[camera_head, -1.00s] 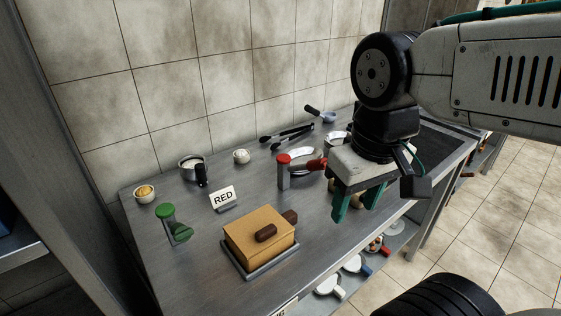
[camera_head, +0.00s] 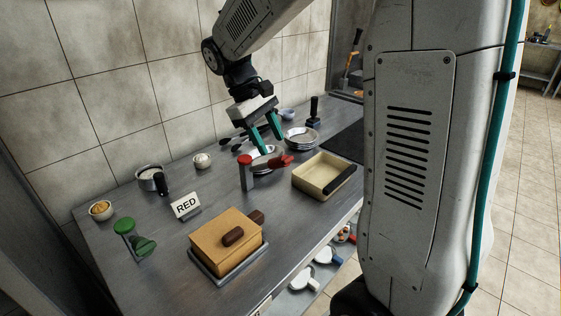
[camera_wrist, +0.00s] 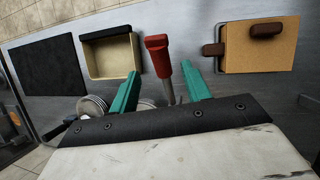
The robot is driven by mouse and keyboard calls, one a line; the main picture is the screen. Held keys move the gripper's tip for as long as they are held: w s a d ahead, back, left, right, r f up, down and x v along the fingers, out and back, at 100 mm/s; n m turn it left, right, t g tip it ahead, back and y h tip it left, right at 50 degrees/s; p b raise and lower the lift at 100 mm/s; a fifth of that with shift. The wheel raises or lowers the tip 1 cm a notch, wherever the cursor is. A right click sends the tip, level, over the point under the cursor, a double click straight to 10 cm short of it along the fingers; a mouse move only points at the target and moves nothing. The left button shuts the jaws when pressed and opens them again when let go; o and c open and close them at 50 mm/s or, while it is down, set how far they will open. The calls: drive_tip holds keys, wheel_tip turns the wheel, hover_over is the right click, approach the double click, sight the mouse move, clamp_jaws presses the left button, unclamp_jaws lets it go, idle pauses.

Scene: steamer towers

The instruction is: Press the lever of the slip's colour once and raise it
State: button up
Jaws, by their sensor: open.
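The slip (camera_head: 186,206) is a white card reading RED, standing on the steel counter. The red lever (camera_head: 280,161) has a grey post with a red cap, and its red handle sticks out to the right, roughly level. The green lever (camera_head: 142,246) stands at the front left, its handle low. My gripper (camera_head: 274,146) is open, pointing down just behind and above the red lever's handle. In the wrist view, the red handle (camera_wrist: 158,56) shows between and slightly beyond the teal fingertips (camera_wrist: 160,68); contact cannot be told.
A tan block with brown handles (camera_head: 215,243) sits on a grey tray in front. A cream box with a dark handle (camera_head: 320,178) is right of the red lever. Plates (camera_head: 301,137), a dark upright handle (camera_head: 314,108) and a pot (camera_head: 151,181) stand behind. Bare counter lies around the slip.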

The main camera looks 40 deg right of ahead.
sight(280, 161)
drive_tip(key=x, duration=0.7)
drive_tip(key=shift+f, duration=0.1)
clamp_jaws()
drive_tip(key=c, duration=1)
unclamp_jaws()
drive_tip(key=shift+c, duration=0.2)
